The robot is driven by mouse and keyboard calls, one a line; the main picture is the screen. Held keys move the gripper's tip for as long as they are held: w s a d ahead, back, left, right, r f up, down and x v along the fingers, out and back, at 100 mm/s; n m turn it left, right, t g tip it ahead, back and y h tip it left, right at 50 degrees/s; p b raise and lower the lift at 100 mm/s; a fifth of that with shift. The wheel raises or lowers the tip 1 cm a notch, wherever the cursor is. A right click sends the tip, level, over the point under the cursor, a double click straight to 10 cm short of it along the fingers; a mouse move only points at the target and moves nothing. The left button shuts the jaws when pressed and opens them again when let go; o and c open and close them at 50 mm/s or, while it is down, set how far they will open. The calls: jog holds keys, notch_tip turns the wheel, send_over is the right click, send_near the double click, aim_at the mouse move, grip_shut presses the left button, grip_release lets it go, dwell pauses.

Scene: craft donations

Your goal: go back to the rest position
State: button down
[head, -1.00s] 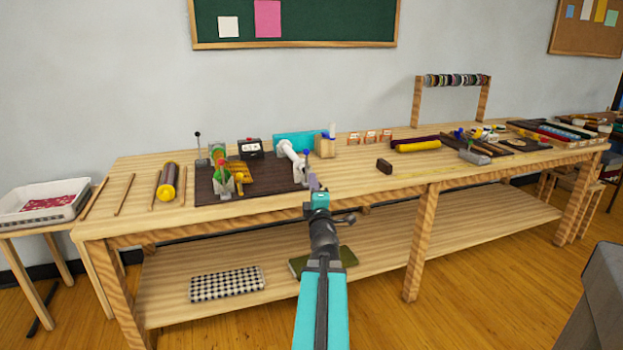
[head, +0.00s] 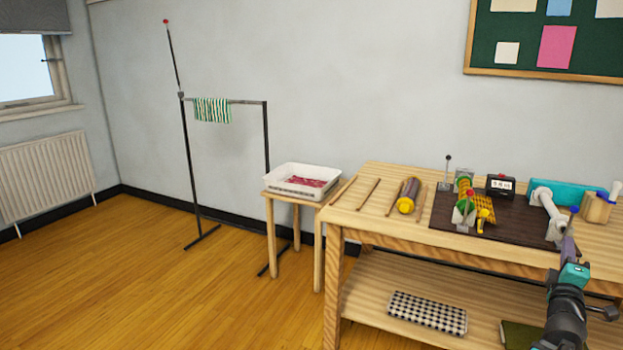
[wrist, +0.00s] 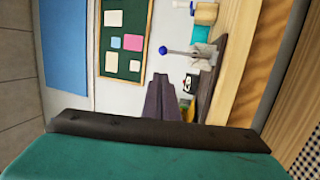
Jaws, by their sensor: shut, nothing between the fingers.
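My gripper (head: 567,250) is at the lower right of the head view, in front of the workbench's front edge. It points toward the dark mat and the tools on the bench. In the wrist view its dark fingers (wrist: 161,98) are together with nothing between them. The wrist view is turned on its side, with the green board (wrist: 126,40) and the bench edge (wrist: 240,60) beyond the fingers.
The workbench (head: 385,230) carries a dark mat (head: 500,234) with tools. A small table with a white tray (head: 280,187) stands left of it. A metal stand (head: 187,150) holds a striped cloth (head: 212,110). The floor (head: 150,280) at left is clear.

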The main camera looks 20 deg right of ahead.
jog(key=w+a+f+n+t+y, duration=0.3)
jog(key=w+a+f+y, duration=0.5)
jog(key=w+a+f, duration=1.2)
jog(key=w+a+f+g+y, duration=0.2)
jog(key=w+a+f, duration=0.1)
jog(key=a+f, duration=0.75)
jog(key=w+a+f+g+y, duration=0.2)
jog(key=w+a+f+y, duration=0.1)
jog(key=a+f, duration=0.8)
jog(key=s+a+f+m+g+y, duration=0.1)
jog(key=s+a+f+g, duration=0.3)
jog(key=a+f, duration=0.7)
jog(key=s+a+f+m+g+y, duration=0.1)
jog(key=s+a+f+m+g, duration=0.15)
jog(key=s+a+f, duration=0.4)
jog(key=s+a+f+m+g+y, duration=0.1)
jog(key=s+a+f+g, duration=0.3)
jog(key=s+f, duration=0.55)
jog(key=s+a+r+m+g, duration=0.2)
jog(key=s+m+g, duration=0.35)
jog(key=s, duration=1.25)
notch_tip(320, 180, up, 14)
jog(key=s+g+p, duration=0.1)
jog(key=p, duration=1.2)
jog(key=shift+s+a+r+y+p, duration=0.2)
jog(key=shift+s+a+y+p, duration=0.1)
jog(key=shift+y, duration=0.1)
